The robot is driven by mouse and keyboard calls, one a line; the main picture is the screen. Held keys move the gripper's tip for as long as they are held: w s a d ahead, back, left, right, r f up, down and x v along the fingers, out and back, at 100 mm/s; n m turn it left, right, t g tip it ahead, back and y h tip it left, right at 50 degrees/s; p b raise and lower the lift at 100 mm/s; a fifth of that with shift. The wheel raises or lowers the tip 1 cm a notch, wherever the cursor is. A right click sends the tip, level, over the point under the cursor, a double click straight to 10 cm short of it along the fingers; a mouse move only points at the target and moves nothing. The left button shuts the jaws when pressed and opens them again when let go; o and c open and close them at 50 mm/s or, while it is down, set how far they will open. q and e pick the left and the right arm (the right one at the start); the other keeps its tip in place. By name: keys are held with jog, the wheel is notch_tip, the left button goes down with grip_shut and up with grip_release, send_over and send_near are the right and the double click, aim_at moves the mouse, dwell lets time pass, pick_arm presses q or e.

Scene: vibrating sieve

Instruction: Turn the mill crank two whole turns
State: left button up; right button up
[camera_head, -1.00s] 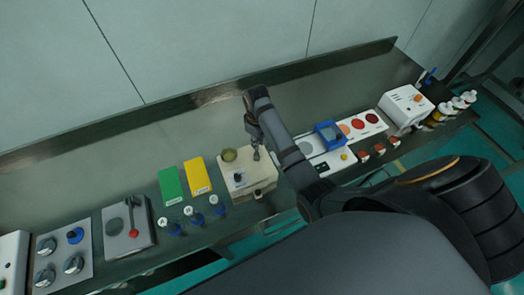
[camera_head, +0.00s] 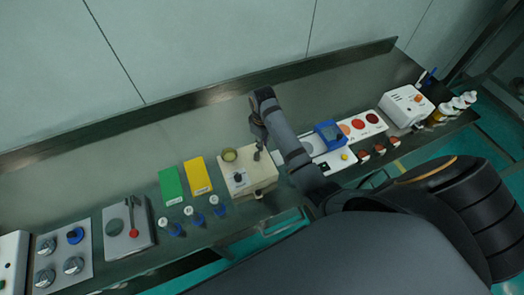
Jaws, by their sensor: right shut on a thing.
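The mill is the cream box (camera_head: 262,182) with a round olive-yellow hopper or cup (camera_head: 230,155) at its back left and a dark knob (camera_head: 239,177) on its pale front panel. My right gripper (camera_head: 259,151) points down over the right side of the mill's top. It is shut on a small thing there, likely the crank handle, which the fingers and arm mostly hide. The crank's angle cannot be made out. My left gripper is not in view.
Right of the mill are a blue-framed sieve (camera_head: 329,134) and a white machine (camera_head: 406,105).

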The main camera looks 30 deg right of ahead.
jog(key=shift+s+d+r, duration=0.1)
jog(key=shift+s+d, duration=0.2)
jog(key=shift+s, duration=0.5)
jog(key=shift+s, duration=0.2)
jog(key=o, duration=0.9)
jog(key=shift+f, duration=0.2)
